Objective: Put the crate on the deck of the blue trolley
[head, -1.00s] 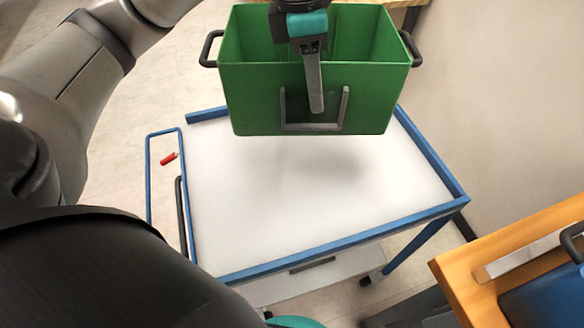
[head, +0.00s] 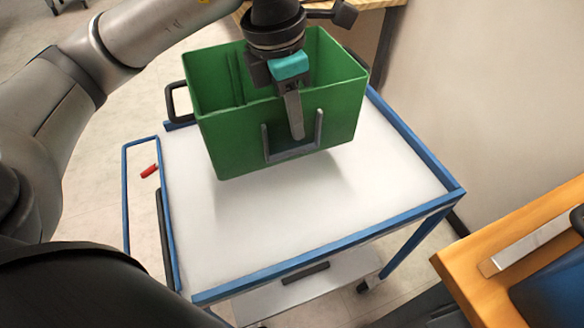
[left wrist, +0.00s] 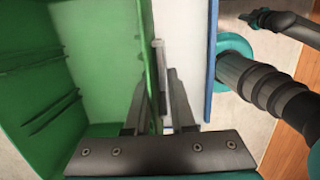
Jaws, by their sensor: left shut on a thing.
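The green crate (head: 225,135) hangs tilted in the head view above the white deck (head: 390,185) of the blue trolley (head: 330,251), over its far part. Its shadow lies on the deck below, apart from the crate. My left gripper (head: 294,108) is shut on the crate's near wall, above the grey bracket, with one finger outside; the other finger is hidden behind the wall. In the left wrist view the crate's green wall (left wrist: 105,80) runs down to the fingers (left wrist: 155,105), with white deck beside it.
A raised blue rim edges the deck. The trolley's blue push handle (head: 125,205) is at left, with a small red object (head: 149,171) beside it. A wooden table (head: 500,255) stands at lower right, and another wooden surface (head: 375,4) is behind the crate. The near deck is clear.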

